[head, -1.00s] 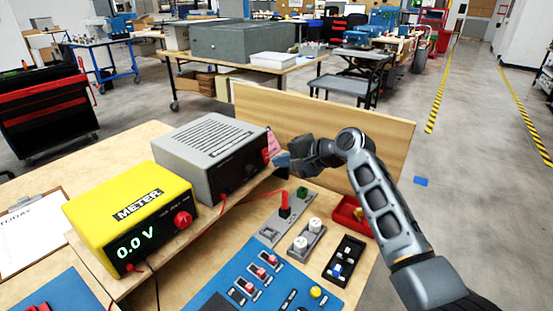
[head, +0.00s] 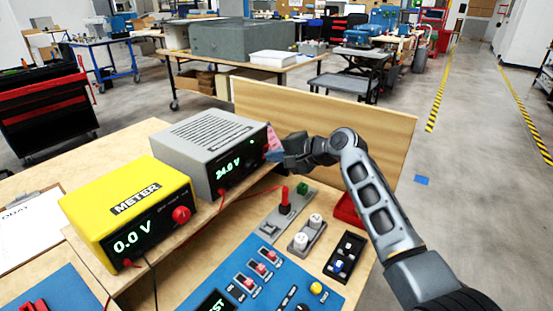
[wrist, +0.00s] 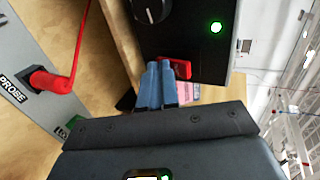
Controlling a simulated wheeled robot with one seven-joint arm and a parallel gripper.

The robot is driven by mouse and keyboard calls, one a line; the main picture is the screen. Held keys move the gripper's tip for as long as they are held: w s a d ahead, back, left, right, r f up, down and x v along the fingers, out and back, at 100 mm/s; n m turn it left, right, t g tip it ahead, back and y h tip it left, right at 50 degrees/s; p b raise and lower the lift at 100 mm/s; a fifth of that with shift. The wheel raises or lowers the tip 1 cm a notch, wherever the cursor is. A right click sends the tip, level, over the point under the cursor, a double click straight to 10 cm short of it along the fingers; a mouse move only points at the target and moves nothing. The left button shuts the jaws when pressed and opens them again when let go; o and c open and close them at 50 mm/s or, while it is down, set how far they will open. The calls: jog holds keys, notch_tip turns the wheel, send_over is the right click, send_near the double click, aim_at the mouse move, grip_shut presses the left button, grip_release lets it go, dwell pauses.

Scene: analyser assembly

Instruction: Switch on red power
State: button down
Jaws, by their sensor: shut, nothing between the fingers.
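The grey power supply (head: 208,142) stands on the raised shelf at the back. Its display (head: 229,169) reads 24.0 V. In the wrist view its dark front panel shows a lit green lamp (wrist: 216,28), a black knob (wrist: 152,8) and a red power switch (wrist: 182,68). My gripper (head: 276,156) is at the right end of the supply's front. In the wrist view its blue fingers (wrist: 160,82) are together and empty. Their tips are right beside the red switch and partly cover it; I cannot tell whether they touch.
The yellow meter (head: 130,208) left of the supply reads 0.0 V. A red probe (head: 285,200) with a red lead stands in a grey holder below. The blue panel (head: 262,277) lies in front. A wooden board (head: 370,130) rises behind my arm.

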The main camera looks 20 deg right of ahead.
jog(key=shift+r, duration=0.2)
jog(key=shift+r+p, duration=0.75)
jog(key=shift+p, duration=0.05)
jog(key=shift+f, duration=0.1)
